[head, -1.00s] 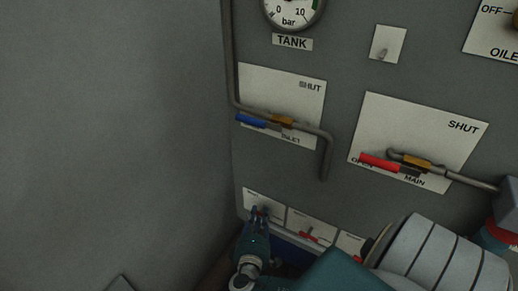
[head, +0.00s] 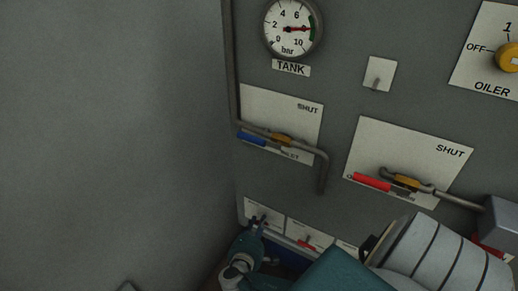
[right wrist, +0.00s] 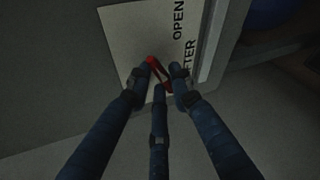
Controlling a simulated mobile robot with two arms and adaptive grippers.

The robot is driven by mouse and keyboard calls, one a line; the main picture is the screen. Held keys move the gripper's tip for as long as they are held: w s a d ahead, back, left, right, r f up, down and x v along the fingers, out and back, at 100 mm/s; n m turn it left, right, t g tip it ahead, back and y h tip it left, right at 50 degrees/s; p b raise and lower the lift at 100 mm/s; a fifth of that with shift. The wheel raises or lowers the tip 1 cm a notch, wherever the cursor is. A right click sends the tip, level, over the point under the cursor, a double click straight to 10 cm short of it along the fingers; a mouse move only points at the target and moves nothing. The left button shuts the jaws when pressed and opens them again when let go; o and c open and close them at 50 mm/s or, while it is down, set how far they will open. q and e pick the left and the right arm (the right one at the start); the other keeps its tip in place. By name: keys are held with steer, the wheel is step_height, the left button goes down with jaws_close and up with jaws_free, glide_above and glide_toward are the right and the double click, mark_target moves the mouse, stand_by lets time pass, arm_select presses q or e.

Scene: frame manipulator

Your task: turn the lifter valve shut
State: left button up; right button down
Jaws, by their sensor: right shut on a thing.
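The lifter valve's red handle (right wrist: 153,63) shows in the right wrist view in front of a white plate (right wrist: 128,28). The plate reads OPEN and, partly hidden, letters ending in FTER. My right gripper (right wrist: 160,78) is shut on the red handle, with its dark blue fingers around it. The handle lies slanted, and the fingers cover part of it. In the head view my right gripper (head: 258,222) is at the leftmost small plate (head: 254,206) low on the panel, where the handle is mostly hidden. My left gripper is not in view.
Another small red handle (head: 306,244) is just right of my gripper. A bent pipe (head: 323,175) runs above it.

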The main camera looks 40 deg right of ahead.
steer(key=shift+w+a+r+n+g+p, duration=0.1)
steer(key=shift+n+g+p, duration=0.4)
steer(key=shift+n+p, duration=0.1)
steer(key=shift+w+a+r+n+g+p, duration=0.1)
steer(key=shift+n+g+p, duration=0.4)
steer(key=shift+n+p, duration=0.1)
steer(key=shift+w+f+n+g+p, duration=0.15)
steer(key=shift+n+g+p, duration=0.25)
steer(key=shift+n+g, duration=0.4)
steer(key=shift+w+f+n+g+h, duration=0.15)
steer(key=shift+n+g+h, duration=0.25)
steer(key=shift+n, duration=0.5)
steer(key=shift+f+n+g+h+b, duration=0.15)
steer(key=shift+n+g+h+b, duration=0.15)
steer(key=shift+n+g+b, duration=0.65)
steer(key=shift+n, duration=0.35)
steer(key=c, duration=1.5)
jaws_free()
steer(key=shift+c, duration=0.2)
